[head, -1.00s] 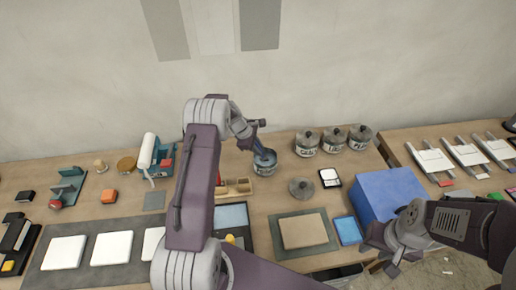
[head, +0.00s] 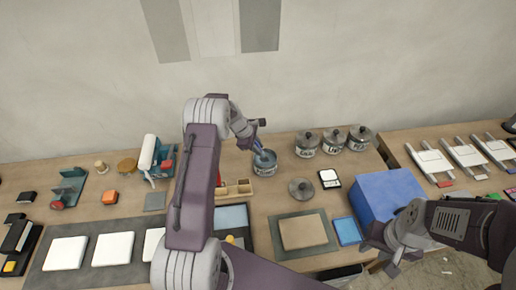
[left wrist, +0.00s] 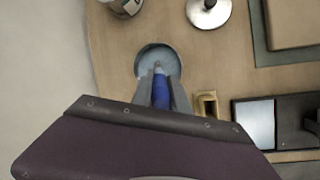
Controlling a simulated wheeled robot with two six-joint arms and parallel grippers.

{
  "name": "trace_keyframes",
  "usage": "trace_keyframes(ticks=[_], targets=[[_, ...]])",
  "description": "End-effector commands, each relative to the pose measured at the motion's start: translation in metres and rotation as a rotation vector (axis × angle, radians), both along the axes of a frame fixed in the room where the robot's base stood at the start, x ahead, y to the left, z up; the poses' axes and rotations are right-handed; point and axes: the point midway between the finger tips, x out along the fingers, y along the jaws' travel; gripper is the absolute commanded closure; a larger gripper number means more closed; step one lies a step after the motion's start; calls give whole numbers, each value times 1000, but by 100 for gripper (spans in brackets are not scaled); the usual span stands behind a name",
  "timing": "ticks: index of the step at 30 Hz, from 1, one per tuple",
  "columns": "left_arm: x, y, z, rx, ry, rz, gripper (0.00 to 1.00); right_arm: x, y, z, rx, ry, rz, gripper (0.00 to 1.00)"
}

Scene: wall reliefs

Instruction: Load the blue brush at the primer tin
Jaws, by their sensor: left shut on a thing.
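The blue brush (left wrist: 160,92) is in my left gripper (left wrist: 160,88), which is shut on it. In the head view the brush (head: 258,146) slants down from my left gripper (head: 252,132) to the open tin (head: 265,165). In the left wrist view the brush tip shows over the mouth of this tin (left wrist: 172,66), within its rim. I cannot tell how deep the tip is. The tin's contents look grey-blue; its label is not readable. My right gripper (head: 388,262) is at the lower right, away from the tins; its jaw state is unclear.
Lidded tins (head: 306,144) stand right of the open tin. A loose lid (head: 301,188) lies in front. A wooden divided tray (head: 238,189) is close on the left. A blue box (head: 388,193) stands at the right. The wall (head: 330,70) rises behind the table.

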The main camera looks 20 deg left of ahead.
Motion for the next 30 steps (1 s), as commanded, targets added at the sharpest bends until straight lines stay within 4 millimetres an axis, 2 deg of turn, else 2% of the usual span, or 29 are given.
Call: trace_keyframes(ticks=[1, 16, 30], targets=[[0, 0, 11, 0, -1, 0, 100, 0, 0, 9, 0, 0, 0, 64], [0, 0, 59, 0, -1, 0, 100, 0, 0, 47, 0, 0, 0, 64], [0, 0, 58, 0, -1, 0, 100, 0, 0, 46, 0, 0, 0, 64]])
